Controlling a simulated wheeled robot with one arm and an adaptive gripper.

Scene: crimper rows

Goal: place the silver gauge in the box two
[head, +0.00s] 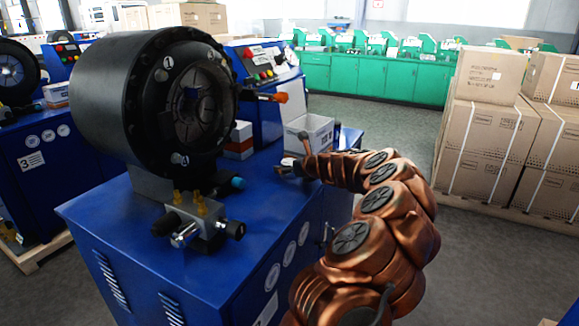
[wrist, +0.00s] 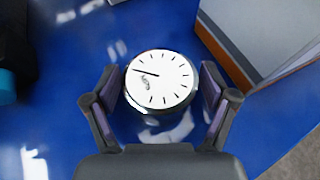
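The silver gauge (wrist: 160,78) has a round white dial with black marks and faces up in the wrist view. My gripper (wrist: 161,90) has one finger on each side of it, very close to its rim; I cannot tell whether both pads press on it. In the head view my gripper (head: 287,168) is low over the blue machine top, and the gauge is too small there to make out surely. An open white box (head: 318,134) stands just behind my gripper; a box (wrist: 236,58) with an orange stripe fills the wrist view's upper right. No box number is readable.
A large black crimper head (head: 125,100) and a brass-topped valve block (head: 190,228) stand left on the blue top (head: 215,205). A small red-and-white box (head: 238,141) sits behind. Cardboard cartons (head: 482,135) are stacked at right.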

